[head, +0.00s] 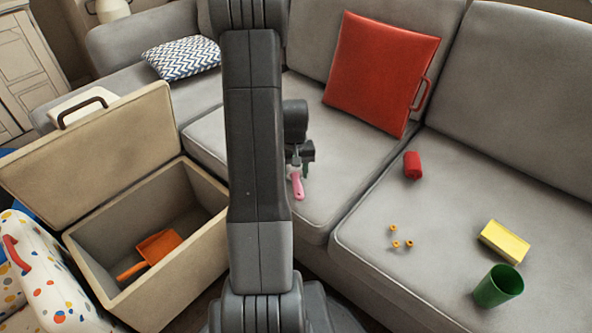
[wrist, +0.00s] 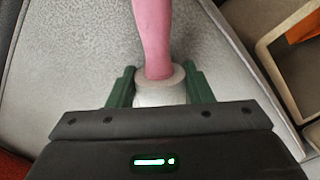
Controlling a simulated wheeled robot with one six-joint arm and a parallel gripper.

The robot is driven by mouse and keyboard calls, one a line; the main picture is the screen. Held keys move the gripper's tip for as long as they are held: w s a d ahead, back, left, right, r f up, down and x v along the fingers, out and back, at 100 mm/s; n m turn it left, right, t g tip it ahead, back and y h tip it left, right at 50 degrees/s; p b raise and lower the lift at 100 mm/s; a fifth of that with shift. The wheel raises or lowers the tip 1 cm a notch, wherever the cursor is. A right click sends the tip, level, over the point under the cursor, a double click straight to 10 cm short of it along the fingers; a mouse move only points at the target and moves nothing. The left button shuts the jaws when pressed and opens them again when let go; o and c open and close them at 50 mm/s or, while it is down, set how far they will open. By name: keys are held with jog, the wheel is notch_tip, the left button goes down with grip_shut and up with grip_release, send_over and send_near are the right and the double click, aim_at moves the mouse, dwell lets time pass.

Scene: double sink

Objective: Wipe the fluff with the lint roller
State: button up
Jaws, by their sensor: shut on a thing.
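The lint roller has a pink handle (head: 297,187) and a whitish roll. In the wrist view the pink handle (wrist: 153,35) points away and the pale roll (wrist: 160,92) sits between the green fingers. My gripper (head: 299,168) is shut on the lint roller at its roll, over the middle seat cushion; it also shows in the wrist view (wrist: 160,88). My arm hides part of the sofa.
On the right seat lie a red roll-shaped thing (head: 413,165), a yellow block (head: 504,242) and a green cup (head: 498,287). A red cushion (head: 380,70) leans on the backrest. An open beige box (head: 170,292) at left holds an orange dustpan (head: 158,246).

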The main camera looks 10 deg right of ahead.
notch_tip(320, 180, up, 3)
jog(key=shift+w+f+p, duration=0.15)
jog(key=shift+p, duration=0.15)
jog(key=shift+d+r+p, duration=0.1)
jog(key=shift+r+p, duration=2.05)
jog(key=shift+r, duration=0.55)
